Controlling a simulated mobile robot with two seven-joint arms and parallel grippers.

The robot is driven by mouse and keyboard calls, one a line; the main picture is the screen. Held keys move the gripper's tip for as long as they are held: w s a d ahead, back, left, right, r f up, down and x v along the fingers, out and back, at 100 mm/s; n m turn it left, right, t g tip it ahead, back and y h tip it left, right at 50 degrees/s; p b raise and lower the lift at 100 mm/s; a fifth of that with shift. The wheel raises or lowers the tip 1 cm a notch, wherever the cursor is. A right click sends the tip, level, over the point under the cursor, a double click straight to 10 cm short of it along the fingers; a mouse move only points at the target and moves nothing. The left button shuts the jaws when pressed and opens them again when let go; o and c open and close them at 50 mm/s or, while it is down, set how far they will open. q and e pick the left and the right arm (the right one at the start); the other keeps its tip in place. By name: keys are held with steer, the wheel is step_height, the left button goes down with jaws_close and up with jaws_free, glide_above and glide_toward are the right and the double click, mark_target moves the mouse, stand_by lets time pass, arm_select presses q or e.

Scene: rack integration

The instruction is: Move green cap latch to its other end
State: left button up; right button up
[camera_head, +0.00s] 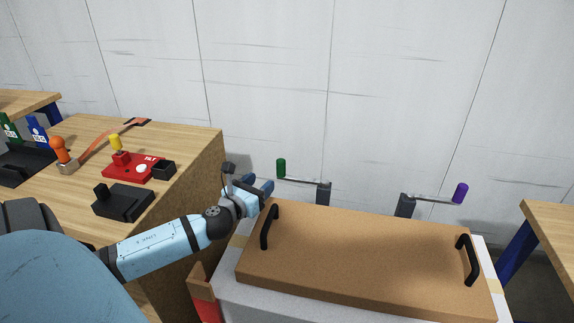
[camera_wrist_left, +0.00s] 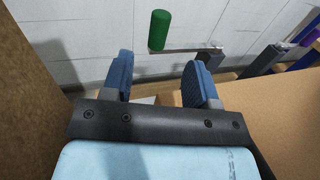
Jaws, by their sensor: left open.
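The green cap latch (camera_head: 281,168) stands behind the brown board, left of its middle. Its green cap sits upright at the left end of a thin metal arm, which runs right to a dark post (camera_head: 323,193). In the left wrist view the green cap (camera_wrist_left: 160,30) is ahead of the fingers, between them in the picture and apart from them. My left gripper (camera_head: 262,188) is open and empty, just left of and nearer than the green cap; its two blue fingers also show in the left wrist view (camera_wrist_left: 160,82). My right gripper is not in view.
A purple cap latch (camera_head: 460,193) stands to the right, its cap at the right end. The brown board (camera_head: 350,255) with two black handles lies in front of both latches. A wooden table (camera_head: 190,140) with several tools is at left, close to my left arm. A wall is behind.

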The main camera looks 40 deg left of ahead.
mark_target(284, 161)
arm_select(q)
steer(key=w, duration=0.4)
steer(key=w+a+b, duration=0.1)
steer(key=w, duration=0.3)
steer(key=w+a, duration=0.1)
steer(key=w, duration=0.3)
steer(key=shift+w+a, duration=0.15)
steer(key=shift+w, duration=0.05)
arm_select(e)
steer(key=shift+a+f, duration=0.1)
